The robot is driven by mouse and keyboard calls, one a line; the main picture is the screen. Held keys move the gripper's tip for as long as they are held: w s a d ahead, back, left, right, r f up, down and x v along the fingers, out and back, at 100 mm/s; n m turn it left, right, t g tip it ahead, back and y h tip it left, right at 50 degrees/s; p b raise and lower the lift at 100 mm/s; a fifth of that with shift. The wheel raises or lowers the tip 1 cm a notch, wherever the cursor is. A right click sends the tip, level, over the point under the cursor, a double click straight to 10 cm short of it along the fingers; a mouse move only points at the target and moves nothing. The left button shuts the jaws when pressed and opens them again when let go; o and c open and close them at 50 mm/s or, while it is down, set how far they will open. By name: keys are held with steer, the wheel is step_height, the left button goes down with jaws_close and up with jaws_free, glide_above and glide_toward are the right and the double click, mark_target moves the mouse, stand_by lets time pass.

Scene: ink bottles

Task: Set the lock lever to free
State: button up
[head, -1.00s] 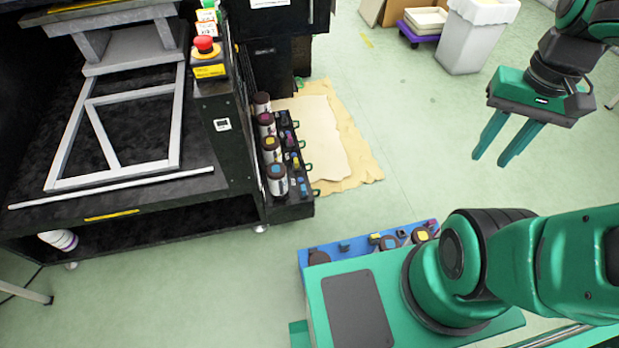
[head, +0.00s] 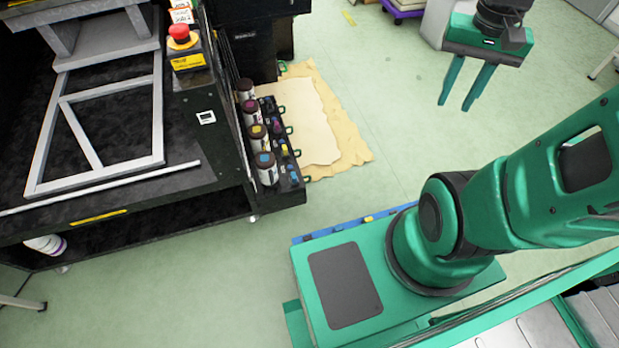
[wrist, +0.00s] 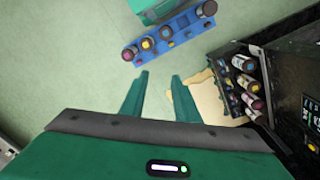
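A black rack (head: 290,196) on the side of the black machine holds several dark-capped ink bottles (head: 257,135) in a row. Small green loop-shaped levers (head: 289,130) stick out along its right side, with small coloured pieces beside the bottles. I cannot tell which part is the lock lever or how it is set. The rack's bottles also show in the wrist view (wrist: 248,82) at the right. My gripper (head: 454,106) is open and empty, raised to the right of the rack and well apart from it. In the wrist view its two fingers (wrist: 160,75) stand apart with nothing between them.
A blue tray (wrist: 182,36) with several bottles sits beside my green base, mostly hidden in the head view. A red stop button (head: 180,34) tops the machine's corner. A tan sheet (head: 338,150) lies on the floor beyond the rack.

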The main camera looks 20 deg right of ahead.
steer(key=w+d+f+m, duration=0.1)
steer(key=w+f, duration=0.4)
steer(key=w, duration=0.3)
steer(key=w+d+f+m, duration=0.1)
steer(key=w+f+m, duration=0.1)
steer(key=w+f, duration=0.5)
steer(key=w+a+f+m+y, duration=0.1)
steer(key=w+a+f+m, duration=0.15)
steer(key=w+f, duration=0.95)
steer(key=m+t+y, duration=0.1)
steer(key=m+y, duration=0.3)
steer(key=m, duration=0.3)
glide_toward(310, 177)
steer(key=x, duration=1)
steer(key=shift+w+f, duration=0.3)
steer(key=shift+f, duration=0.15)
